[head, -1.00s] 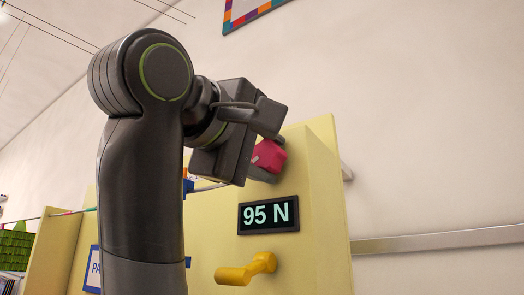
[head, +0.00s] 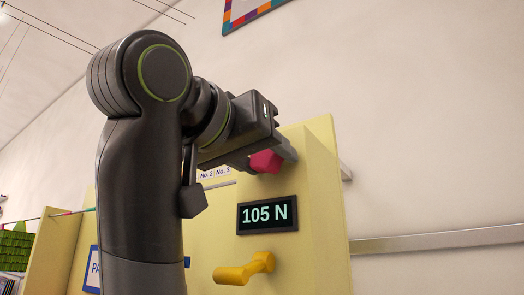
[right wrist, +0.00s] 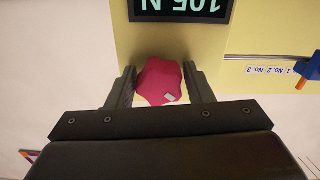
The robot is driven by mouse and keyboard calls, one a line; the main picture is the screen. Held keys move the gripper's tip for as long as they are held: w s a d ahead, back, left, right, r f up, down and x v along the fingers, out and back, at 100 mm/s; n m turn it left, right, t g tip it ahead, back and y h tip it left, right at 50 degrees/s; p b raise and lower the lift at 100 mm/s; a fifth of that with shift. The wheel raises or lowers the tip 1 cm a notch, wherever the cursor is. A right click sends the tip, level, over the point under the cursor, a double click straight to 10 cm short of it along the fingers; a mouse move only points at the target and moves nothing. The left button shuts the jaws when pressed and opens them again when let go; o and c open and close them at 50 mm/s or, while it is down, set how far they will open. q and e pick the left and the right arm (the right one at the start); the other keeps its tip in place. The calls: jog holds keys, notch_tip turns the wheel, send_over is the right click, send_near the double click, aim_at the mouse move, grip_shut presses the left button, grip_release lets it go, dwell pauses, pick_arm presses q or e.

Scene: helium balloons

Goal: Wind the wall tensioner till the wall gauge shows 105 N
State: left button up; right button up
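The wall tensioner's crimson lobed knob (head: 266,161) sits on the yellow panel, above the wall gauge (head: 267,215). The gauge's dark display reads 105 N. My right gripper (head: 272,155) is at the knob. In the right wrist view the knob (right wrist: 160,82) lies between the two fingers of my right gripper (right wrist: 160,85), one against each side, so the gripper is shut on it. My left gripper is in neither view.
A yellow crank-like handle (head: 245,269) sticks out below the gauge. A scale strip marked No. 2 and No. 3 (head: 214,173) is left of the knob, partly behind my arm. A grey rail (head: 440,239) runs along the wall at right.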

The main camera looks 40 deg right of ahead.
jog(key=shift+o, duration=1.2)
jog(key=shift+w+a, duration=0.1)
jog(key=shift+w, duration=0.05)
jog(key=v, duration=0.7)
